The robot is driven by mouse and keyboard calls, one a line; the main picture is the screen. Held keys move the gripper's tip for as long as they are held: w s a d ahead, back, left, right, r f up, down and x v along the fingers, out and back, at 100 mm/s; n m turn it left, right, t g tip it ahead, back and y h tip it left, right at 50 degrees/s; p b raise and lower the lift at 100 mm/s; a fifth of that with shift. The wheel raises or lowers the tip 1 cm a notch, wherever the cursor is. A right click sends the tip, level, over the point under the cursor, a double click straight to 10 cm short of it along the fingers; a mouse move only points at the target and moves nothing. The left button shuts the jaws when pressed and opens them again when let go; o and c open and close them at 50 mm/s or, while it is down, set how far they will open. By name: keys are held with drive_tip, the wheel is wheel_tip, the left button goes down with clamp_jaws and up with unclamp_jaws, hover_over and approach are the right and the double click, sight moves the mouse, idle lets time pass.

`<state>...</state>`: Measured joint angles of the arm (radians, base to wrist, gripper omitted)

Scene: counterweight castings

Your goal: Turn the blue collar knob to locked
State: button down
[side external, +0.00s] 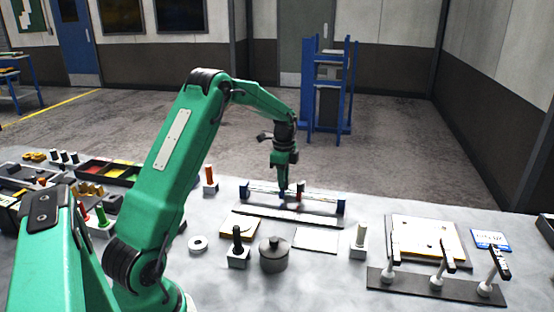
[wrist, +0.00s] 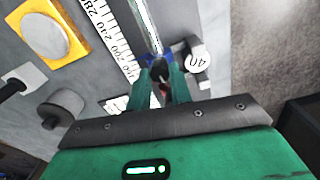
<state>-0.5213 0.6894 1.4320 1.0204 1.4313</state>
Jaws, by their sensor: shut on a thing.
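A rail (side external: 262,188) with blue end blocks (side external: 341,207) stands on a dark base strip on the bench. The blue collar (wrist: 146,60) sits on the rail and shows at the tips of my fingers in the wrist view. My gripper (side external: 283,190) points down at the rail, left of its middle, and is shut on the blue collar's knob. In the wrist view my gripper's fingers (wrist: 161,75) hide most of the knob, so its locked or unlocked position cannot be read. A dark red part (wrist: 162,90) shows between the fingers.
An orange-topped slider (side external: 300,190) is close to the right of my gripper. A lidded pot (side external: 273,256) and a black-handled post (side external: 237,248) stand in front.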

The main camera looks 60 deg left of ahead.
drive_tip(key=shift+r+m, duration=0.1)
drive_tip(key=shift+m, duration=0.7)
drive_tip(key=c, duration=1.3)
unclamp_jaws()
drive_tip(key=shift+o, duration=0.2)
wheel_tip(320, 180, up, 7)
drive_tip(key=shift+r, duration=0.35)
drive_tip(key=shift+d, duration=0.1)
